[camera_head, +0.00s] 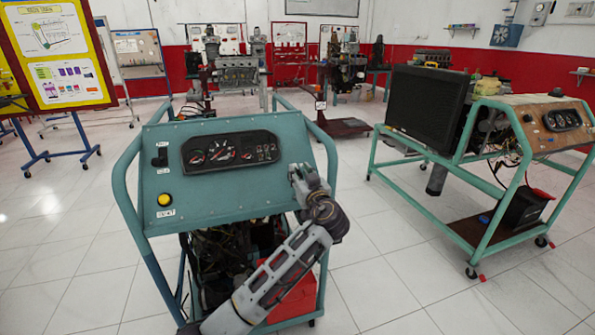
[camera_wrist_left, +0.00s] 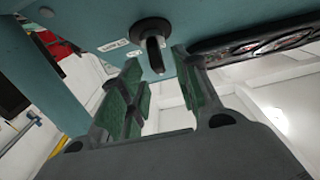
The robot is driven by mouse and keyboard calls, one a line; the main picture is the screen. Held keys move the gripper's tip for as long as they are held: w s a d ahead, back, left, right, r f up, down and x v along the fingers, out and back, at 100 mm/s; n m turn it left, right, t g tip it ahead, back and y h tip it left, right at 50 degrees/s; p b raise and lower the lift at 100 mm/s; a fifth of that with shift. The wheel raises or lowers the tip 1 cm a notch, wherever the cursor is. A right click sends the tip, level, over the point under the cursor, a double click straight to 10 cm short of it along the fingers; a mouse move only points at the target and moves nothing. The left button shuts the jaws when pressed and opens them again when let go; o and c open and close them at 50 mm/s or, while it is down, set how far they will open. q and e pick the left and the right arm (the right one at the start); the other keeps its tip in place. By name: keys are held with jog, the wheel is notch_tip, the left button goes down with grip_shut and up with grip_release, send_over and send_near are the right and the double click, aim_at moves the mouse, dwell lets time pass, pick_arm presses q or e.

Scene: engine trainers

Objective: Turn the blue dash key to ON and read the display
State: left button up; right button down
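The teal dash panel (camera_head: 215,195) belongs to a wheeled engine trainer and carries a black gauge cluster (camera_head: 230,151). My left arm reaches across the front, with its left gripper (camera_head: 298,174) at the panel's right side. In the left wrist view, the left gripper (camera_wrist_left: 160,68) is open, with green-padded fingers apart. A dark key-like part (camera_wrist_left: 154,50) on a round black base sticks out from the panel between the fingertips, with no clear contact. It looks black, not blue. The gripper hides that spot in the head view. The gauges are too small to read.
The panel also has a yellow button (camera_head: 164,199) and a black switch (camera_head: 160,158) on its left. Teal side rails (camera_head: 127,207) frame it. A second trainer (camera_head: 484,159) stands to the right, with open tiled floor between. A yellow poster board (camera_head: 58,56) stands at left.

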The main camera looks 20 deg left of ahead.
aim_at(298, 170)
pick_arm(q)
jog(key=shift+x, duration=1.6)
jog(key=shift+s, duration=0.1)
grip_shut()
